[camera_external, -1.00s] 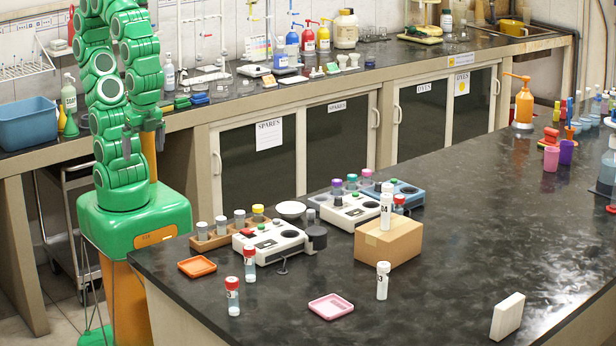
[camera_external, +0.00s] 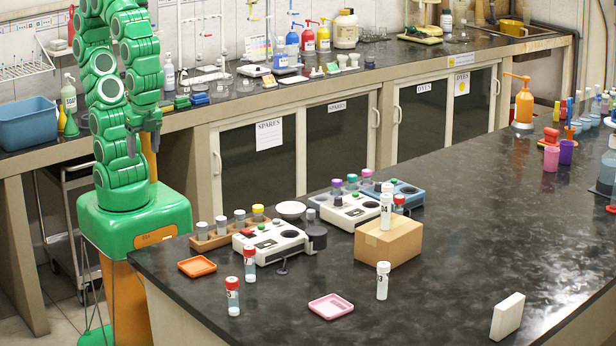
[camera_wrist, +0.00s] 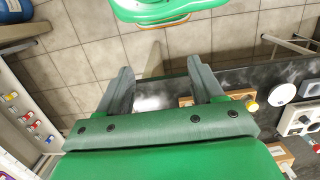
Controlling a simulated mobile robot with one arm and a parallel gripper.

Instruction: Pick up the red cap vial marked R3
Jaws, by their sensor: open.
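Two red cap vials stand upright near the left front corner of the dark bench. The front red cap vial (camera_external: 233,299) has a label that seems to end in 3. The other red cap vial (camera_external: 250,268) stands just behind it, and its label is too small to read surely. My gripper (camera_external: 144,146) is high at the left, above my own base and well away from both vials. In the wrist view my gripper (camera_wrist: 160,68) has its fingers spread with nothing between them. I cannot make out either front vial in the wrist view.
An orange tray (camera_external: 197,266), a pink tray (camera_external: 331,307) and a white device (camera_external: 270,243) surround the vials. A wooden rack (camera_external: 212,241) holds several vials. A cardboard box (camera_external: 388,244) with a white-capped vial on top stands to the right. The bench's right middle is clear.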

